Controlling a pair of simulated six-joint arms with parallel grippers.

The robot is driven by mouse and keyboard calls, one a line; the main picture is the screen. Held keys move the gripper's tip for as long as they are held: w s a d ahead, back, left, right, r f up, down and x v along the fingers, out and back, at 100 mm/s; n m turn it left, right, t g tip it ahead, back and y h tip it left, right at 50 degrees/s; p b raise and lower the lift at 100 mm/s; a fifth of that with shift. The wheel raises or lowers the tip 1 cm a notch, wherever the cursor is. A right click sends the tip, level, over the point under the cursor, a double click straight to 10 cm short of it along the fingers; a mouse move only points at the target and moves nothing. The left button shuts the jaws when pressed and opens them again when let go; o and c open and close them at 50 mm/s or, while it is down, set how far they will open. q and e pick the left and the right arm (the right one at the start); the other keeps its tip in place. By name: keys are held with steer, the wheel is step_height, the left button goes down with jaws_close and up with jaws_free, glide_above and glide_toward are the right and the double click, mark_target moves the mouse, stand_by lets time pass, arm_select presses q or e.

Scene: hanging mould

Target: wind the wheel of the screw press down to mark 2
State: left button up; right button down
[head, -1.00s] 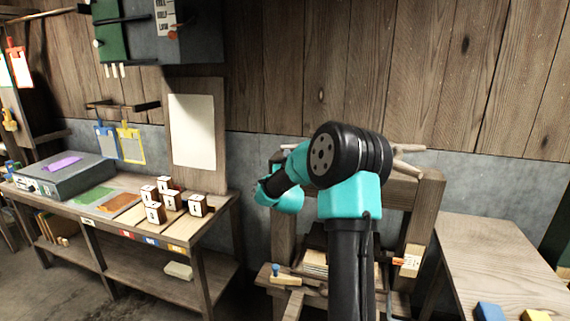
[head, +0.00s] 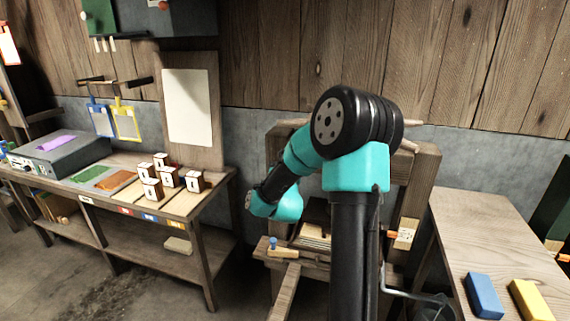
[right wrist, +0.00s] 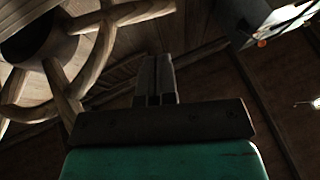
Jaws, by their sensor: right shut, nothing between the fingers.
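The screw press (head: 428,185) is a wooden frame in the middle of the head view. Its wheel is mostly hidden there behind my arm; a pale spoke end (head: 411,123) shows at the right. In the right wrist view the wooden wheel (right wrist: 105,50) fills the upper left, with thick spokes around a dark hub. A pale scale strip (head: 407,234) with an orange pointer (head: 393,234) is on the right post; its marks are too small to read. My right gripper (right wrist: 157,62) is shut and empty, apart from the wheel's spokes in the picture. My left gripper is out of view.
A left bench (head: 204,208) holds several numbered cubes (head: 170,177) and a grey box (head: 60,153). A right table (head: 480,225) carries a blue block (head: 484,295) and a yellow block (head: 530,300). A wooden bar (head: 285,292) juts from the press front.

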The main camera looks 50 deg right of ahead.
steer(key=shift+v, duration=1.35)
steer(key=w+a+f+n+y, duration=0.2)
steer(key=w+a+f+y, duration=0.2)
steer(key=f, duration=0.4)
steer(key=w+a+f+n+y, duration=0.2)
steer(key=w+a+f+y, duration=0.25)
steer(key=f, duration=0.25)
steer(key=a+f+n+g+y, duration=0.2)
steer(key=a+f+y, duration=0.5)
steer(key=a+f, duration=0.65)
steer(key=s+a+f+n+g+y, duration=0.2)
steer(key=s+a+f+g+y, duration=0.5)
steer(key=s+a+f+g, duration=0.4)
steer(key=s+a+f, duration=0.5)
steer(key=a+f, duration=0.2)
steer(key=a, duration=0.1)
steer(key=shift+a+f+n, duration=0.3)
steer(key=shift+a+n, duration=0.05)
steer(key=shift+n, duration=0.05)
